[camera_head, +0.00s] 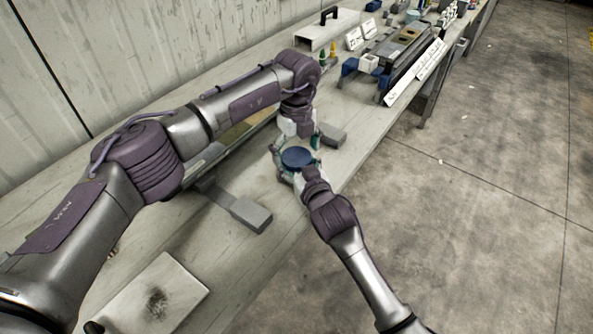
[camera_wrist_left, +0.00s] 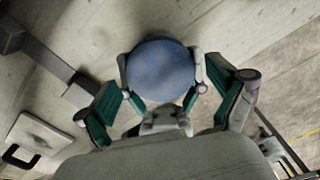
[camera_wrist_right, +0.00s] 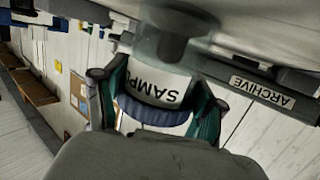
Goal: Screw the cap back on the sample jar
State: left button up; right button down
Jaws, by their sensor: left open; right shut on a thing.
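The sample jar (camera_wrist_right: 155,85) has a white label with upside-down lettering in the right wrist view. Its blue cap (camera_head: 297,157) sits at the jar's mouth; I cannot tell how tight it is. My right gripper (camera_wrist_right: 152,95) is shut on the jar, one finger on each side. In the left wrist view the cap (camera_wrist_left: 160,69) shows face-on as a round blue disc. My left gripper (camera_wrist_left: 162,85) is open, with its green-padded fingers spread on either side of the cap. In the head view both grippers crowd around the cap and hide most of the jar.
Grey blocks (camera_head: 251,214) lie on the bench near the grippers. A pale stained plate (camera_head: 152,296) lies at the front left. Farther back are a case with a black handle (camera_head: 329,15) and a long tray (camera_head: 401,50). An ARCHIVE label (camera_wrist_right: 262,91) shows in the right wrist view.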

pick_arm(q)
jog(key=c, duration=1.2)
jog(key=m, duration=0.4)
jog(key=shift+s, duration=0.1)
jog(key=c, duration=0.5)
jog(key=shift+s+f, duration=0.1)
jog(key=shift+f, duration=0.05)
grip_shut()
jog(key=shift+o, duration=2.4)
grip_release()
jog(key=shift+f, duration=0.1)
